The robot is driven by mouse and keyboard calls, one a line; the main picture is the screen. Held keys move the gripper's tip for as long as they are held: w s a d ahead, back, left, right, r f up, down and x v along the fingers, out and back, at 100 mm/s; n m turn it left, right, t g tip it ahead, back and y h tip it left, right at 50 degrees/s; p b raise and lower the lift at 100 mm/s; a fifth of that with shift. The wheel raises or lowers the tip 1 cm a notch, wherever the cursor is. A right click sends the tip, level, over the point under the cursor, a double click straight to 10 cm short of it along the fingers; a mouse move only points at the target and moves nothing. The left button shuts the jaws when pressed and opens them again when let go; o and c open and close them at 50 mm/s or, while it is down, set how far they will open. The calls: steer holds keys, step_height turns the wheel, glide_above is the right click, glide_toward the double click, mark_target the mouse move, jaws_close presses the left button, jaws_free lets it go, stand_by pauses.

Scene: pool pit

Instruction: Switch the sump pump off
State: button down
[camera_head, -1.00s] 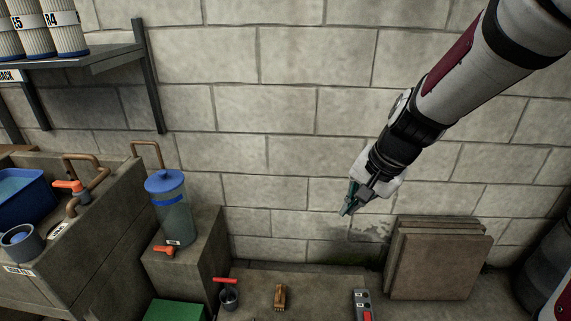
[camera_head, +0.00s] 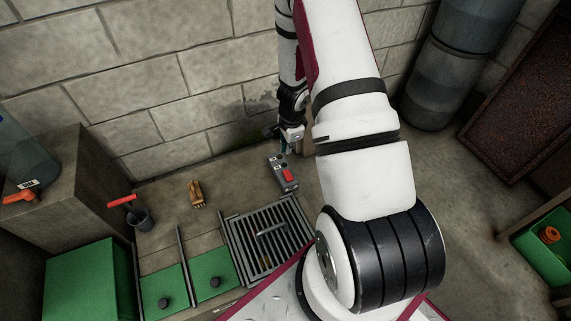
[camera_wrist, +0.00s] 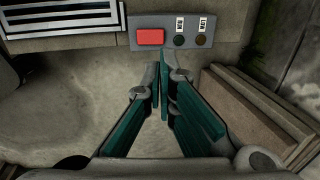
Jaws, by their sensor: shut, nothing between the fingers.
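The grey pump switch box (camera_head: 276,171) lies on the concrete ledge by the wall, with a red rocker switch (camera_head: 287,175) on its near end. In the wrist view the red switch (camera_wrist: 150,37) sits left of a dark green lamp (camera_wrist: 179,41) and a brownish lamp (camera_wrist: 201,40), each with a small white label. I cannot tell which way the rocker is tipped. My gripper (camera_head: 284,147) is at the box's far end in the head view. Its teal fingers are shut and empty, and the tips (camera_wrist: 161,66) appear just short of the box's edge; contact cannot be judged.
A slatted metal grate (camera_head: 268,238) with a handle lies before the box, with green panels (camera_head: 214,281) beside it. A wooden brush (camera_head: 196,193) and a small pot (camera_head: 143,218) stand left. Stacked slabs (camera_wrist: 248,115) are close to my fingers at right in the wrist view.

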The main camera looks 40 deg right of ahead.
mark_target(285, 171)
steer(key=f+b, duration=0.2)
steer(key=f, duration=0.2)
steer(key=w+f+b, duration=0.1)
steer(key=f+b, duration=0.1)
steer(key=f, duration=0.3)
steer(key=w+f+b, duration=0.1)
steer(key=f+b, duration=0.1)
steer(key=f, duration=0.2)
steer(key=shift+d+f, duration=0.2)
steer(key=shift+d, duration=0.05)
steer(key=shift+w+p, duration=0.1)
steer(key=shift+p, duration=1)
steer(key=g+p, duration=0.1)
steer(key=p, duration=0.3)
steer(key=shift+f, duration=0.35)
steer(key=shift+w+d+f+b, duration=0.15)
steer(key=shift+w+f+b, duration=0.15)
steer(key=shift+b, duration=0.05)
steer(key=shift+s, duration=0.1)
